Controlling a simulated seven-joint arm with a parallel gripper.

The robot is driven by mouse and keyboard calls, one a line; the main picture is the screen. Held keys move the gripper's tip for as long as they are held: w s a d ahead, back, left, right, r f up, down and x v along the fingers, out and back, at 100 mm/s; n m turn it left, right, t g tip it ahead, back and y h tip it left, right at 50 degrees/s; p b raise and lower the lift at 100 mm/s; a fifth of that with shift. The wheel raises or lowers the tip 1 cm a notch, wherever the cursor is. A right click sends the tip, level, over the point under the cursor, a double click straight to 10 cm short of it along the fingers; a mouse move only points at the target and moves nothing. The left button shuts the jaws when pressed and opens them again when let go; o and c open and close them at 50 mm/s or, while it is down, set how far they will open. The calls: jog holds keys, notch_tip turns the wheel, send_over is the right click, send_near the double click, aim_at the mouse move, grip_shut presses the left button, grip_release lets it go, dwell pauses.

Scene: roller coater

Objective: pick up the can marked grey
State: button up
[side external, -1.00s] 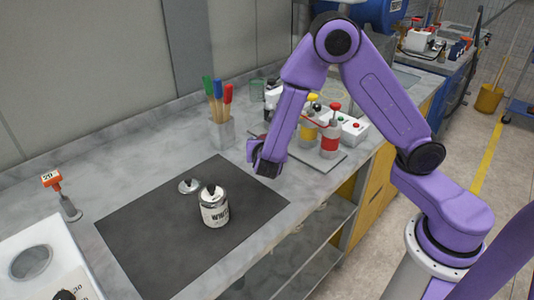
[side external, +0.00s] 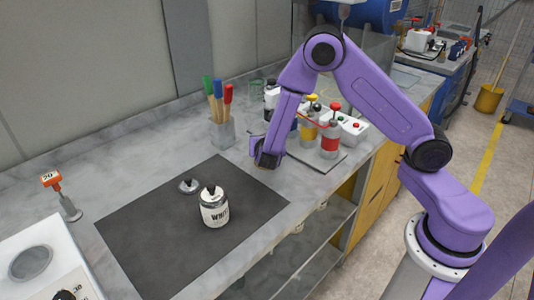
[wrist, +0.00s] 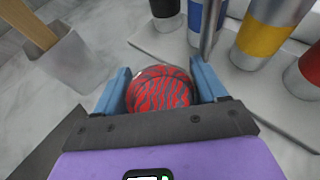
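I cannot make out a can marked grey in either view. A small can with a white label reading "WHI..." (side external: 214,211) stands on the dark mat in the side view. My gripper (side external: 264,158) is low over the bench, between the mat and the can tray. In the wrist view, a round red thing with dark wavy stripes (wrist: 160,88) lies between the blue fingers of my gripper (wrist: 164,82). The fingers are wide apart and its sides come close to both. I cannot tell whether they grip it. In the side view it is hidden.
A tray (side external: 324,164) holds several cans with coloured bands, including yellow (side external: 308,131) and red (side external: 331,138). A holder (side external: 222,132) with coloured-handled tools stands left of my gripper. A small metal lid-like piece (side external: 189,186) lies on the dark mat (side external: 150,240), which is otherwise mostly clear.

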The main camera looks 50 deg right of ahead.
jog(key=c, duration=0.8)
jog(key=shift+r, duration=0.2)
